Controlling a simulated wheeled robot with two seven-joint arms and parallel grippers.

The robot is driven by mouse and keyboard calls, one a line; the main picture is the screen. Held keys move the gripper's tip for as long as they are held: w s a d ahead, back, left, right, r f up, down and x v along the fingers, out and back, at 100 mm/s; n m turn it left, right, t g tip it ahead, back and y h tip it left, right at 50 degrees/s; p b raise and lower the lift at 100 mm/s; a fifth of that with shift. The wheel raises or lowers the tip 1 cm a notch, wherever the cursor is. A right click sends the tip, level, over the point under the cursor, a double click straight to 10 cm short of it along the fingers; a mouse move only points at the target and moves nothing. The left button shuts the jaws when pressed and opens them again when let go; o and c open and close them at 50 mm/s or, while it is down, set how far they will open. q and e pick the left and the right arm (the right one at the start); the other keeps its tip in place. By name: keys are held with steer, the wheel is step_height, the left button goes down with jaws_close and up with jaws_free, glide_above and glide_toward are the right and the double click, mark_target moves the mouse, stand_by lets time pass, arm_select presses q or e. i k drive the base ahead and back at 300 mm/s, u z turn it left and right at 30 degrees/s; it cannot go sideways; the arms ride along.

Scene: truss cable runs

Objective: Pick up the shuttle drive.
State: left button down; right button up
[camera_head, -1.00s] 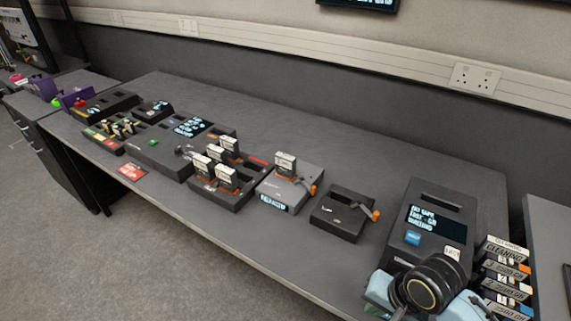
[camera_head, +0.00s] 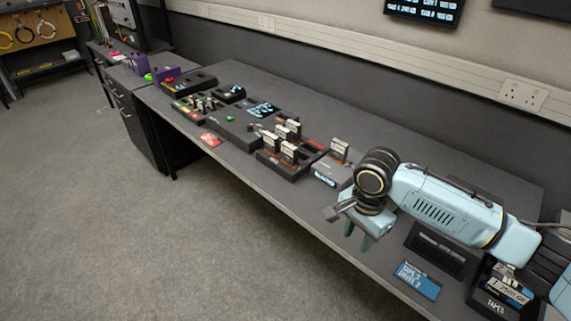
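Several small drives with white labels stand upright in a dark dock (camera_head: 276,171) on the bench; one of them is a drive (camera_head: 289,152) near its front. Another white-labelled drive (camera_head: 339,149) stands in a grey unit (camera_head: 327,172) with a small lit screen, to the right of the dock. I cannot tell from the labels which one is the shuttle drive. My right gripper (camera_head: 357,236) hangs over the bench's front part, right of and nearer than the grey unit. Its fingers point down, apart, with nothing seen between them. My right arm hides the bench behind it. My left gripper is not in view.
A flat dark console (camera_head: 228,130) and smaller boxes stand on the left of the bench. A blue sign (camera_head: 417,280) and a box of tapes (camera_head: 494,295) are at the lower right. Floor space is clear in front.

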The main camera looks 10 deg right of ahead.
mark_target(339, 150)
steer(key=z, duration=0.85)
steer(key=i, duration=1.1)
steer(key=u, duration=0.55)
steer(key=i, duration=0.55)
steer(key=u, duration=0.6)
